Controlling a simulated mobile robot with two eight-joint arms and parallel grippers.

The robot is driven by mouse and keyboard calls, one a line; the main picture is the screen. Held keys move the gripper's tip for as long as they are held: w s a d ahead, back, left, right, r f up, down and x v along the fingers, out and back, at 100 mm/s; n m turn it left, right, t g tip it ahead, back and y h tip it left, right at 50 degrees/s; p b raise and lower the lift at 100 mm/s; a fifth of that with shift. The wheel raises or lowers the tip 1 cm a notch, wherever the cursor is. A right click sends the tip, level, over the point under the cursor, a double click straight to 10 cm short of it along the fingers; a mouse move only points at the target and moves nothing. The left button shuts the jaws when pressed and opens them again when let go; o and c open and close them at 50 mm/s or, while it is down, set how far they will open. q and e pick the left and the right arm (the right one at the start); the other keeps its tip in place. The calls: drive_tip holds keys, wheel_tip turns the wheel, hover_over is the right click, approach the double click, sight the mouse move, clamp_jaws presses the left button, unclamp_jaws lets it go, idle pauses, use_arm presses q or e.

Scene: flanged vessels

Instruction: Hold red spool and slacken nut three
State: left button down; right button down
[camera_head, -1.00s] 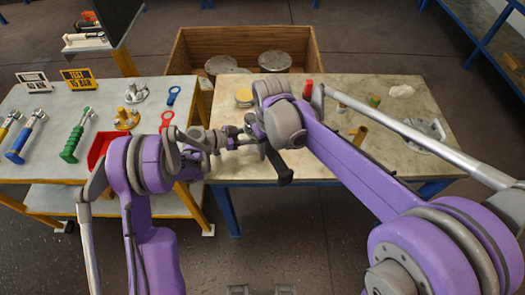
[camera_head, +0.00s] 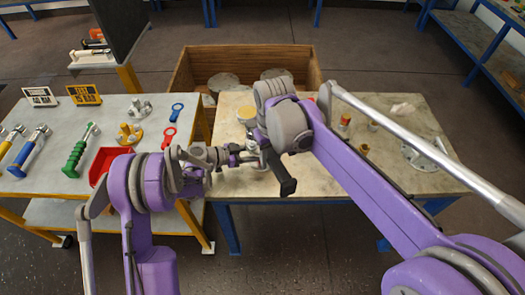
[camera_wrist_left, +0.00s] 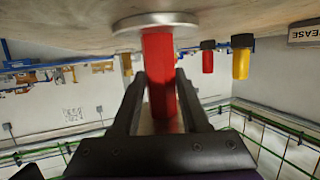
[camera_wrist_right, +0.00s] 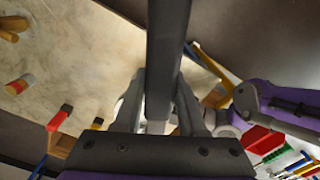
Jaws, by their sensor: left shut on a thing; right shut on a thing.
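The red spool (camera_wrist_left: 160,75) stands between the fingers of my left gripper (camera_wrist_left: 158,105) in the left wrist view, beneath a round metal flange (camera_wrist_left: 155,22). My left gripper is shut on the spool's red body. In the head view my left gripper (camera_head: 232,158) is near the work table's front edge. My right gripper (camera_head: 262,155) is close beside it, shut on a dark grey bar-like tool (camera_wrist_right: 165,60), whose dark end (camera_head: 286,184) points down toward the front in the head view. Nut three cannot be made out; the arms cover that area.
The stone-topped table (camera_head: 300,185) carries a yellow-topped piece (camera_head: 246,113), small fittings (camera_head: 345,120) and a flanged part (camera_head: 425,153). The left table holds a red tray (camera_head: 103,163), a green-handled tool (camera_head: 77,155) and red and blue rings. A wooden crate (camera_head: 190,72) stands behind.

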use_arm(q)
drive_tip(key=shift+c, duration=1.6)
unclamp_jaws()
drive_tip(key=v, duration=1.2)
drive_tip(key=shift+r, duration=0.1)
drive_tip(key=shift+s, duration=0.1)
